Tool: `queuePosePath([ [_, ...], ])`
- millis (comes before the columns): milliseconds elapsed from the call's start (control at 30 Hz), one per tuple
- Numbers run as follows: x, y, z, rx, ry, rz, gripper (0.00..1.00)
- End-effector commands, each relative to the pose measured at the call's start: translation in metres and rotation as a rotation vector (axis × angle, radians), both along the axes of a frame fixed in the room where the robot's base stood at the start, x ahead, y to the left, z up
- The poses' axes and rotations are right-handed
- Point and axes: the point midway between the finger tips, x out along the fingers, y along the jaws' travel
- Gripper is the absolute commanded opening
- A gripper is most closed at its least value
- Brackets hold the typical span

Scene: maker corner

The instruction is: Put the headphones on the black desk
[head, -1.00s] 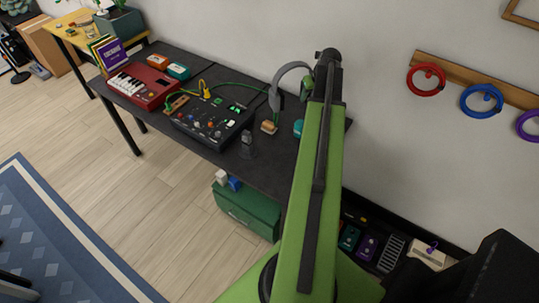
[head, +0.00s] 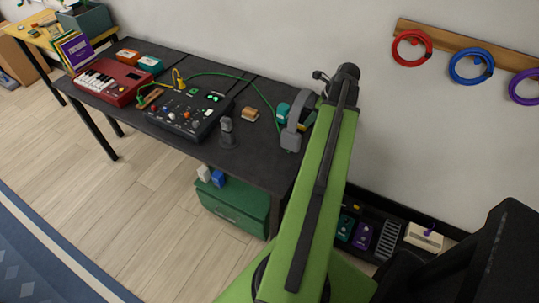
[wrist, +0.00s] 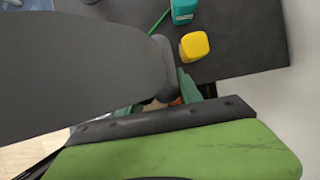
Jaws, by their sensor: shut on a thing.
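The grey headphones (head: 291,135) hang from my gripper at the right end of the black desk (head: 262,160). In the wrist view the headphones (wrist: 85,75) are a large dark grey shape filling the left side, close to the camera. My gripper (wrist: 162,102) is shut on them; its green fingers are partly covered by the headphones. In the head view the fingertips are mostly hidden by my arm. The headphones overlap the desk top there; I cannot tell whether they touch it.
A teal item (wrist: 183,10) and a yellow item (wrist: 194,45) sit close by on the desk. A small wooden stand (head: 250,114), a dark grey upright item (head: 227,132), a black mixer (head: 190,115) and a red keyboard (head: 105,82) stand further left. The wall is behind.

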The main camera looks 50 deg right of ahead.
Motion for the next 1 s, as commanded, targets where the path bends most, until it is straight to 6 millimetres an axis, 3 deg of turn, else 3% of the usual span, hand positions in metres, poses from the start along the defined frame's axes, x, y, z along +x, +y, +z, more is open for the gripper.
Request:
queuePosePath([
  [167,0.022,0.018,-0.022,-0.001,0.000,0.003,0.00],
  [333,0.059,0.046,-0.051,-0.001,0.001,0.003,0.00],
  [500,0.086,0.066,-0.067,-0.001,0.001,0.001,0.00],
  [767,0.095,0.071,-0.070,-0.001,0.001,-0.003,0.00],
  [1000,0.094,0.071,-0.110,-0.001,0.001,-0.001,0.00],
])
